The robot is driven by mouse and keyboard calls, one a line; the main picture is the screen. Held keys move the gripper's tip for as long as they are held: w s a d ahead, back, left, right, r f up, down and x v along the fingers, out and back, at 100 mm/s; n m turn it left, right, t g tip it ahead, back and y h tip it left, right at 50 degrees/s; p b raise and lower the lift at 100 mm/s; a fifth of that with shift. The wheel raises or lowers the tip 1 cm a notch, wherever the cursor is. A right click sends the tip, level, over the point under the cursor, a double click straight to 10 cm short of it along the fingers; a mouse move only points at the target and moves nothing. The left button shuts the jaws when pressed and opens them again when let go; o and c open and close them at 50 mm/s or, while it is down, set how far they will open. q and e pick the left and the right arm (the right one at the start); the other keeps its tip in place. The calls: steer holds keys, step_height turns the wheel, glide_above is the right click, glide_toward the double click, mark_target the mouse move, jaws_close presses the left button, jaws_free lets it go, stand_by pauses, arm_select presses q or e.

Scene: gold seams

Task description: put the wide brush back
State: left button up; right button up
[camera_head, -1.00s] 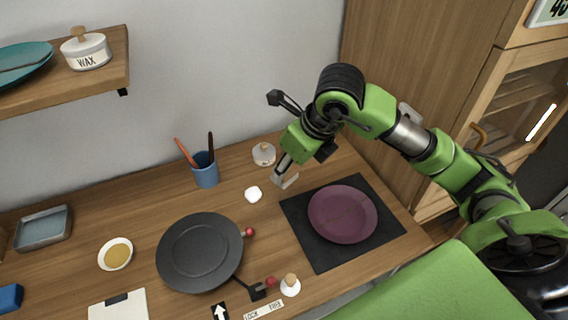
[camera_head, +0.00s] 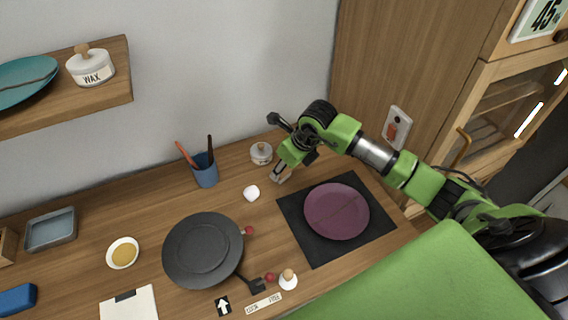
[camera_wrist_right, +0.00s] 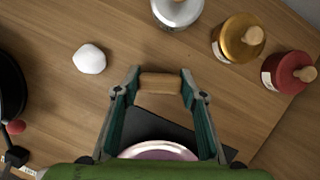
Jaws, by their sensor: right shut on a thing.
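My right gripper (camera_head: 281,174) is low over the table, between the white lump and the dark mat. In the right wrist view its fingers (camera_wrist_right: 160,84) are shut on a pale wooden piece, which looks like the wide brush (camera_wrist_right: 160,83). Only a short block of it shows between the fingertips; I cannot tell whether it touches the table. A blue cup (camera_head: 205,174) with an orange and a dark handle in it stands to the left. My left gripper is out of view.
A plum plate with a seam (camera_head: 337,211) lies on a dark mat (camera_head: 296,236). A white lump (camera_head: 251,193) and a lidded jar (camera_head: 261,154) are close by. Gold (camera_wrist_right: 238,40) and red (camera_wrist_right: 287,73) jars show in the right wrist view. A dark plate (camera_head: 203,250) lies left.

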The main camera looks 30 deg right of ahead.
steer(key=shift+f, duration=0.15)
steer(key=o, duration=1)
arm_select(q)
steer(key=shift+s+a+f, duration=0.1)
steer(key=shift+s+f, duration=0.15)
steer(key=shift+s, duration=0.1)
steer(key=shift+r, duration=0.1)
arm_select(e)
steer(key=shift+r, duration=0.3)
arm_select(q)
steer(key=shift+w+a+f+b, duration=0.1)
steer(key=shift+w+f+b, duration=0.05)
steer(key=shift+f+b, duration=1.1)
arm_select(e)
steer(key=shift+v, duration=5.85)
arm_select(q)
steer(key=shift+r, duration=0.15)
